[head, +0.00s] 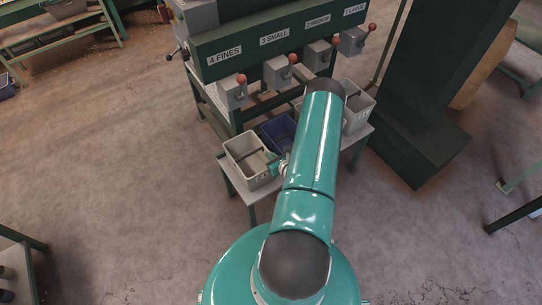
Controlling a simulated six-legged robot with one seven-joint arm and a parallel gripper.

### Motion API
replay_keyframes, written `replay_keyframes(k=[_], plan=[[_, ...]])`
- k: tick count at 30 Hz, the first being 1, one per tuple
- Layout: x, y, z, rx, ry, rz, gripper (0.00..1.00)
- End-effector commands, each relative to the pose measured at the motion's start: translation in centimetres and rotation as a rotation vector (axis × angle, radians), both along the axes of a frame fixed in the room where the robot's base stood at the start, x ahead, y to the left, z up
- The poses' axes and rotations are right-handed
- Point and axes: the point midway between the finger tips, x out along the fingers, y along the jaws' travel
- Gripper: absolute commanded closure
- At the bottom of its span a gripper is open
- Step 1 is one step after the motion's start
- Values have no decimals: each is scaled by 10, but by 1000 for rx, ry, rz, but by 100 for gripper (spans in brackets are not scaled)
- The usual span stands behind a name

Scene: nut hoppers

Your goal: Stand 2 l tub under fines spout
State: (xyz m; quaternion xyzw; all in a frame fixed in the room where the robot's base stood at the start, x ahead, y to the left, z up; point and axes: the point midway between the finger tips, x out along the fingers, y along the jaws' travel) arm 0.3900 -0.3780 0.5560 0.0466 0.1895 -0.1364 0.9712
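A light grey tub (236,148) with a small, hard-to-read label on its front stands at the left end of a low grey bench (257,193). It is below and slightly in front of the spout (232,93) under the sign "4 FINES" (225,55). Its inside looks mostly empty, with a dark bar or shadow across it. My gripper (277,168) is at the tub's right side, close to or touching its rim. Its fingers are small and partly covered by my arm, so their opening does not show.
A blue tub (274,128) stands right of the grey one. Another grey tub (360,106) stands at the bench's right end; my arm hides the middle. Spouts with red-knobbed levers overhang the bench. A dark green column (435,90) stands right.

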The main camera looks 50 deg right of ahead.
Motion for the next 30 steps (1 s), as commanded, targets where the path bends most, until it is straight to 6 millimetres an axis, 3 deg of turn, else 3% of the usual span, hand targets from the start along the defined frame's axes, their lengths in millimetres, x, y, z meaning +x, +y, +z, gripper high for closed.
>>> replay_keyframes(k=[2, 3, 6, 17, 23, 30], plan=[[0, 0, -2, 0, -1, 0, 100], [0, 0, -2, 0, 0, 0, 90], [0, 0, -2, 0, 0, 0, 76], [-3, 1, 2, 1, 1, 0, 76], [-31, 8, 14, 1, 2, -2, 76], [-78, 21, 34, 1, 1, -3, 76]])
